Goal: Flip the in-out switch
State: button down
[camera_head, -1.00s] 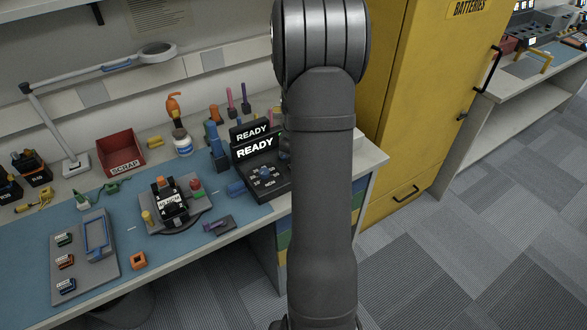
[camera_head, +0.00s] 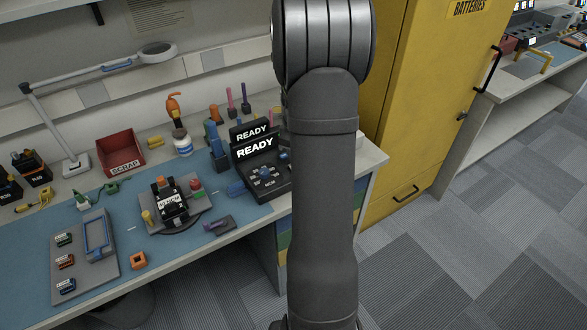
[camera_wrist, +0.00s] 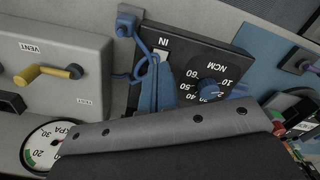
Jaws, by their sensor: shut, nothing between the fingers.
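A black panel (camera_wrist: 195,65) in the wrist view carries the IN label (camera_wrist: 163,42) and a blue NCM dial (camera_wrist: 209,88). The IN end of the in-out switch lies by that label; the switch lever is not clear and no OUT label shows. Narrow blue prongs, which look like my shut gripper (camera_wrist: 155,82), reach up close to the label from behind my dark grey gripper body. I cannot tell whether they touch the switch. In the head view the black READY unit (camera_head: 262,178) with its dial stands left of my arm, which hides my gripper.
A grey box (camera_wrist: 55,50) with a VENT label and yellow-ended lever (camera_wrist: 60,72) is left in the wrist view, with a gauge (camera_wrist: 45,143) below. A blue post (camera_wrist: 127,24) stands near the IN label. The blue mat (camera_head: 135,225) holds several fixtures; a yellow cabinet (camera_head: 425,90) stands right.

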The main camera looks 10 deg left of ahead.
jog(key=shift+r, duration=2)
notch_tip(320, 180, down, 7)
jog(key=shift+r, duration=0.1)
